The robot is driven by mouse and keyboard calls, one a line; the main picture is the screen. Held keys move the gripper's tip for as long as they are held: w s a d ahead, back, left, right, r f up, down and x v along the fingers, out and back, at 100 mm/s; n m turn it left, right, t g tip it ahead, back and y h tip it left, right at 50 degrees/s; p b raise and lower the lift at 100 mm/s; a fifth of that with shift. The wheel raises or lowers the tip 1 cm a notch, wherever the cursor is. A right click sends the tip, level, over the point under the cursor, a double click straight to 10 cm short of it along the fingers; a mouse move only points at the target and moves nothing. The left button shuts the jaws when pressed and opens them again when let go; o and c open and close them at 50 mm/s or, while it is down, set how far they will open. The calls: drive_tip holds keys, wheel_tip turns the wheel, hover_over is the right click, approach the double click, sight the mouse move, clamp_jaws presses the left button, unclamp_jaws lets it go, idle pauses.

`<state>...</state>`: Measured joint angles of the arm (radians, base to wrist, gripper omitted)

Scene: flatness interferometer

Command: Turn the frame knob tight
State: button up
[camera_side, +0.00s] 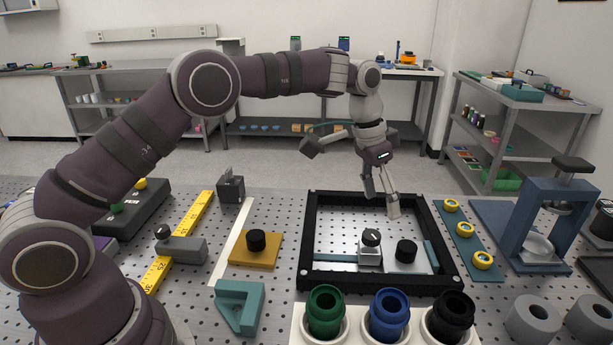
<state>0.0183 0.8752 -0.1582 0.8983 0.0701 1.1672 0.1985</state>
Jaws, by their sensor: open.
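A black square frame (311,240) lies on the perforated table, with a pale plate inside it. Inside the frame, near its front side, a silver block carries a dark-topped knob (371,237). Right beside it a black round knob (406,250) sits on a grey block. I cannot tell which of the two is the frame knob, or how tight either is. My gripper (382,203) points down over the rear part of the frame, fingers apart and empty. It is above and behind both knobs and appears to touch neither.
Green, blue and black cylinders (388,313) stand in a white holder in front of the frame. A blue strip with yellow rings (465,240) and a blue press (540,215) stand right. A yellow plate with a black knob (256,243) lies left, near a teal bracket (240,305).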

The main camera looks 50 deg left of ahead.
sight(371, 235)
drive_tip(key=f+n+y, duration=0.1)
drive_tip(key=f+n, duration=0.2)
drive_tip(key=w+a+f+n+t+y, duration=0.1)
drive_tip(key=f+n, duration=0.2)
drive_tip(key=a+f+n+t+y, duration=0.1)
drive_tip(key=f+n+y, duration=0.1)
drive_tip(key=f+n, duration=0.1)
drive_tip(key=shift+w+f, duration=0.1)
drive_tip(key=shift+w, duration=0.3)
